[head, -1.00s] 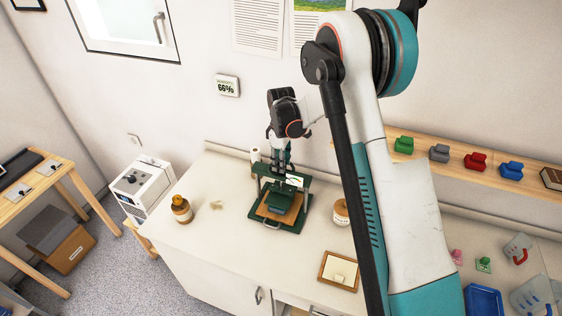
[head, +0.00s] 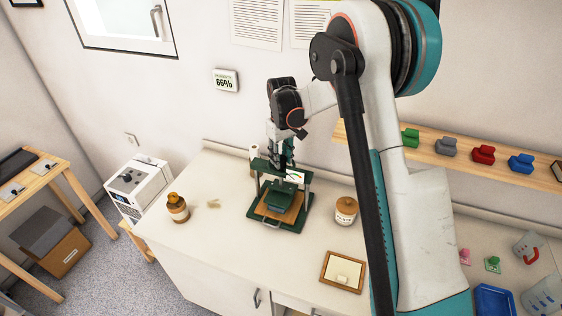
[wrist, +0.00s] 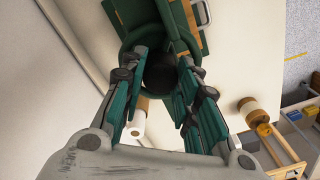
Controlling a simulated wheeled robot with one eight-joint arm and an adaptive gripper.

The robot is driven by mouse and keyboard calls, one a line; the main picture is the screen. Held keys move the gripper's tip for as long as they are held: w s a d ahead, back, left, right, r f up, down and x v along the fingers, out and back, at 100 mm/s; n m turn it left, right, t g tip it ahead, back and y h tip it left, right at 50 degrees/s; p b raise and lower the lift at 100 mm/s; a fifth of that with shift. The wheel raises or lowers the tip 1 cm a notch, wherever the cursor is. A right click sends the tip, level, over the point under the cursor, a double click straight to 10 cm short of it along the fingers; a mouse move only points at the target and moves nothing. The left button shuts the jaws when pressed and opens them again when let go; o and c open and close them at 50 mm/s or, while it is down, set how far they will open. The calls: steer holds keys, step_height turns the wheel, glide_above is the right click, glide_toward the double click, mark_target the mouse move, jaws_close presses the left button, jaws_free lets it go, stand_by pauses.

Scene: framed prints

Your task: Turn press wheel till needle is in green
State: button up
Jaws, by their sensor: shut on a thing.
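The green press (head: 284,226) stands on the white counter, with a green block on a brown board between its posts. My gripper (head: 283,161) points down at the top of the press. In the wrist view my gripper (wrist: 160,65) has its green fingers on both sides of the press wheel (wrist: 160,75), whose dark round middle shows between them. The gripper is shut on the wheel. A small white gauge (head: 294,177) with some green on its face shows at the press's upper right. Its needle is too small to read.
A wooden frame (head: 342,271) lies in front. A shelf (head: 460,155) with coloured blocks runs along the wall. A white roll stands behind the press.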

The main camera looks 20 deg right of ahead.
mark_target(282, 156)
steer(key=m+b, duration=0.2)
steer(key=m, duration=0.2)
steer(key=shift+f+m, duration=0.1)
steer(key=shift+m, duration=0.2)
steer(key=shift+m+b, duration=0.85)
steer(key=shift+m, duration=1.05)
steer(key=o, duration=1.1)
steer(key=shift+c, duration=0.2)
step_height(282, 156, up, 12)
steer(key=shift+d, duration=0.1)
